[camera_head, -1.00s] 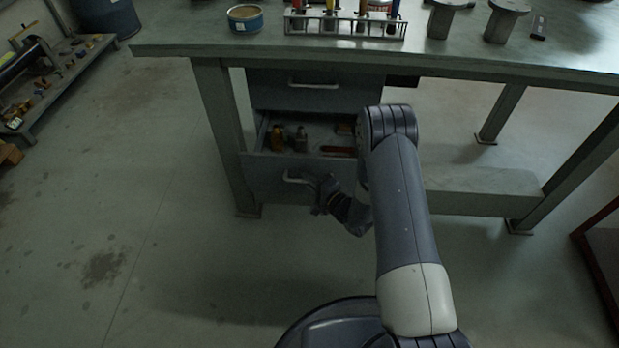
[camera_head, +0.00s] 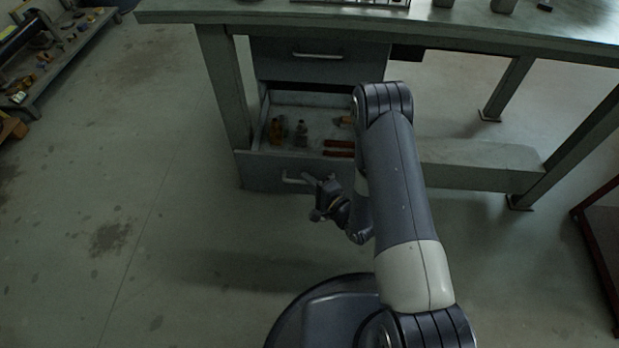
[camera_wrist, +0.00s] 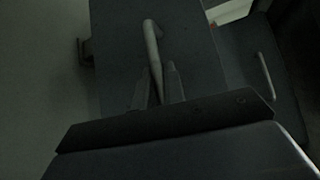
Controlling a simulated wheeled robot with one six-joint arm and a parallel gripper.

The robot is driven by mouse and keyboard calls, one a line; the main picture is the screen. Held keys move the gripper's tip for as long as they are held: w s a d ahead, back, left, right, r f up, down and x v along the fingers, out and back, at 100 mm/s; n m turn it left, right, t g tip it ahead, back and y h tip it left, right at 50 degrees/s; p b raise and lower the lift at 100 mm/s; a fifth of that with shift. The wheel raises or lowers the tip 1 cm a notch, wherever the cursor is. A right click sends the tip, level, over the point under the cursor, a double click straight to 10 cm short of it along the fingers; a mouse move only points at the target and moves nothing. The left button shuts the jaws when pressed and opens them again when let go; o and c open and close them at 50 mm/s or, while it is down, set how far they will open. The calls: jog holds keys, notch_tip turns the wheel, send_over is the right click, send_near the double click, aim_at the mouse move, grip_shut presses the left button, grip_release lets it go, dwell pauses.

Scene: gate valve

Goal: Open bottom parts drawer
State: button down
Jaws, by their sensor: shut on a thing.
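The bottom parts drawer (camera_head: 262,172) stands pulled out under the workbench, with its inside visible from above. Several small items lie in it, among them a yellowish fitting (camera_head: 277,131), a dark bottle-shaped part (camera_head: 301,132) and red-handled tools (camera_head: 338,148). Its bar handle (camera_head: 293,180) is on the front face. My gripper (camera_head: 318,180) is at the right part of this handle. In the wrist view the handle (camera_wrist: 152,48) runs between the two fingers of my gripper (camera_wrist: 162,74), which are shut on it.
The upper drawer (camera_head: 283,57) with its own handle is closed. Bench legs stand at left (camera_head: 224,90) and right. A low shelf (camera_head: 480,165) lies right of my arm. A low rack (camera_head: 50,60) stands far left. The floor (camera_head: 150,230) left and in front is clear.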

jog(key=c, duration=1.5)
grip_release()
jog(key=p+v, duration=0.2)
jog(key=v, duration=0.9)
jog(key=shift+a, duration=0.15)
jog(key=b+x, duration=0.2)
jog(key=x, duration=0.9)
jog(key=shift+w, duration=0.15)
